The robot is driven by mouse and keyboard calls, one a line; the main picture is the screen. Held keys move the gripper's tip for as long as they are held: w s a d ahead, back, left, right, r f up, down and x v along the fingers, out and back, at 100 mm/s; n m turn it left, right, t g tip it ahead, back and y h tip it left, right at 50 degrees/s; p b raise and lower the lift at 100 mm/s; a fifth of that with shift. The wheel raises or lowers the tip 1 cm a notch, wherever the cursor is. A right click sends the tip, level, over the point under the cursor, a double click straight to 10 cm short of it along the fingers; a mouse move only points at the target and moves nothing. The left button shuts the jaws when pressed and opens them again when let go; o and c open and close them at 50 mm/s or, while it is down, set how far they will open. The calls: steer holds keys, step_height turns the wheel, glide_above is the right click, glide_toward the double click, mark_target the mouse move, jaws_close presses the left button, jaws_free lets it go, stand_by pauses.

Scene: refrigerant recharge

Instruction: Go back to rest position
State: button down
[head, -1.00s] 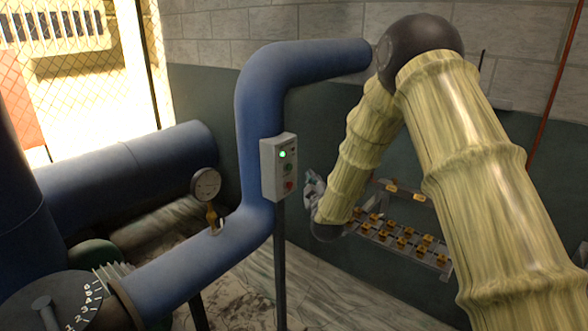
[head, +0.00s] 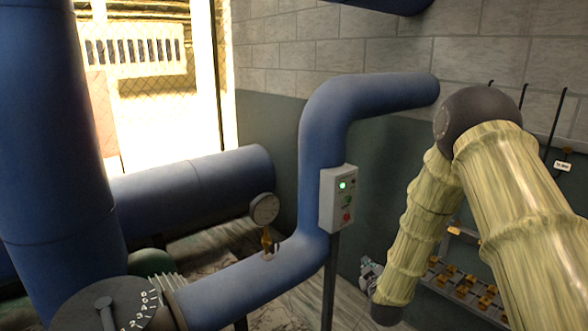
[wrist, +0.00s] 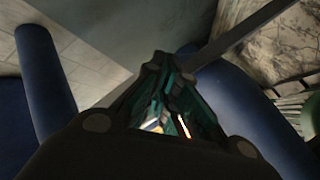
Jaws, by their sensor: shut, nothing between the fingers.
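My gripper (head: 371,271) shows in the head view at the lower end of my folded arm, to the right of the control box post and partly hidden behind my arm. In the wrist view my gripper (wrist: 160,62) has its fingertips together, with nothing held between them. The gripper is apart from the control box (head: 338,199), which has a lit green light and a red button.
A blue pipe (head: 328,128) bends up beside the box. A pressure gauge (head: 264,209) and a numbered dial (head: 105,307) sit on the lower pipework. A rack with yellow fittings (head: 463,281) is behind my arm. A fence stands at the back left.

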steer(key=s+a+f+m+g+y, duration=0.15)
steer(key=s+f+m+g, duration=0.45)
steer(key=s+f, duration=1.8)
steer(key=s+f+g, duration=0.2)
steer(key=s+g, duration=0.1)
steer(key=s, duration=0.7)
steer(key=s+a+f+m+g, duration=0.1)
steer(key=s+f+g, duration=0.1)
steer(key=s, duration=0.8)
steer(key=s+f+g+b, duration=0.1)
steer(key=s+g, duration=0.3)
steer(key=s, duration=0.6)
steer(key=shift+s+a+f, duration=0.3)
steer(key=shift+f, duration=0.15)
